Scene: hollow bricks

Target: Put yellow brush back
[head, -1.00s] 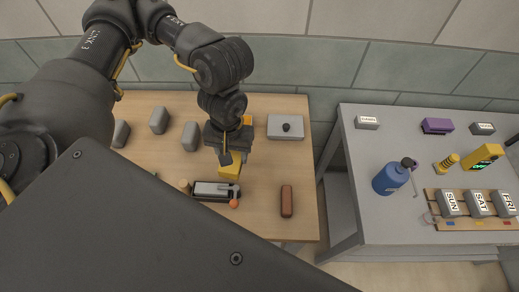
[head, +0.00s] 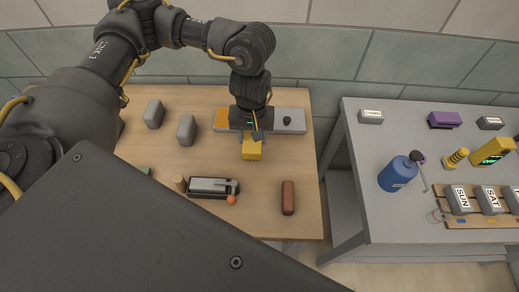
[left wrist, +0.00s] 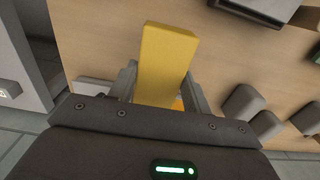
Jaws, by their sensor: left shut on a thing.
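The yellow brush, which looks like a plain yellow block (head: 252,151), hangs from my left gripper (head: 252,138) over the wooden table. My left gripper is shut on it. In the left wrist view the yellow brush (left wrist: 166,55) stands out between the two grey fingers (left wrist: 158,84). A flat grey holder (head: 297,127) lies behind the gripper, with an orange patch (head: 221,118) at its left end and a dark knob (head: 287,121) at its right. The gripper hides the middle of the holder. I cannot tell the brush's exact height above the table. My right gripper is not in view.
Grey blocks (head: 186,130) stand left of the gripper. A stapler-like black and white thing (head: 212,187), an orange ball (head: 232,200) and a brown bar (head: 288,197) lie in front. A gap separates the grey table (head: 390,225) at the right, with a blue bottle (head: 396,174).

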